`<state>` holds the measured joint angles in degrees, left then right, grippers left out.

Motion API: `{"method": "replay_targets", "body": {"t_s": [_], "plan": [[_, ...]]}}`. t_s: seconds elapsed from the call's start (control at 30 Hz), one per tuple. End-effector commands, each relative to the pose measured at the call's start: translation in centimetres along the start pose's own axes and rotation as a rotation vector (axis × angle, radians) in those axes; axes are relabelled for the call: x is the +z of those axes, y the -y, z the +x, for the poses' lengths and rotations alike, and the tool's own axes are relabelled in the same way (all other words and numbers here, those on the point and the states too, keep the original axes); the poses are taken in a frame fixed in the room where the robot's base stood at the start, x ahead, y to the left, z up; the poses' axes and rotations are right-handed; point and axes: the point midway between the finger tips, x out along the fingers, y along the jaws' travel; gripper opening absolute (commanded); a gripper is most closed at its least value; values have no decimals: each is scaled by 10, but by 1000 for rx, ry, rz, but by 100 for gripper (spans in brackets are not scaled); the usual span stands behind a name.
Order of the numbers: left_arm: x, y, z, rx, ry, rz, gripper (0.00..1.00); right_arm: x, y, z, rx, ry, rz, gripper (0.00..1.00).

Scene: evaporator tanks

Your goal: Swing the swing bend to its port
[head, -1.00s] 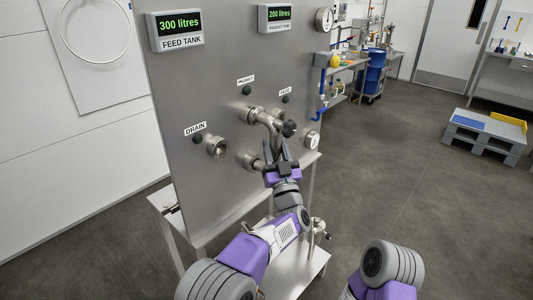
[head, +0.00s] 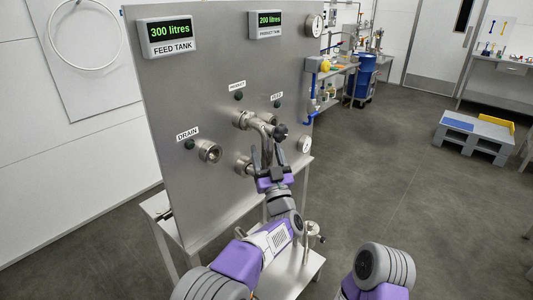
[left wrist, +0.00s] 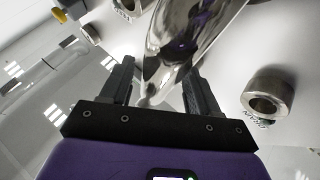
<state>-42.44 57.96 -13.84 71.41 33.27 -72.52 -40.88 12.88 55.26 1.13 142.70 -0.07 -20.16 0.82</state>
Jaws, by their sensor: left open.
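The swing bend (head: 264,132) is a shiny curved steel pipe on the upright steel panel, with a black knob (head: 280,131) beside it. It runs from the fitting under the PRODUCT label down toward my gripper; its lower end is partly hidden. The drain port (head: 210,151) is an open round steel fitting at left. Another port (head: 243,165) sits low, partly behind my gripper. My left gripper (head: 268,153) is open at the bend's lower part. In the left wrist view the bend (left wrist: 175,45) shows between the open fingers, with no clear grip. My right gripper is out of view.
The panel (head: 190,85) carries feed tank (head: 169,36) and product tank (head: 268,24) displays. A steel frame stands below the panel. A pallet (head: 472,140) and open floor lie at right.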

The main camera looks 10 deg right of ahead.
Motion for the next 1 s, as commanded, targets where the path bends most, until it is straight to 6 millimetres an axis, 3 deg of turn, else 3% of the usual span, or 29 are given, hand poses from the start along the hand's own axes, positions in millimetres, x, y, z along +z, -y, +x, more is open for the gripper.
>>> {"method": "replay_targets", "body": {"t_s": [0.5, 1.0], "plan": [[0, 0, -65, 1, 1, 0, 61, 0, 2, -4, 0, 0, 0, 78], [0, 0, -74, -1, -1, 0, 61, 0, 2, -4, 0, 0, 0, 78]]}}
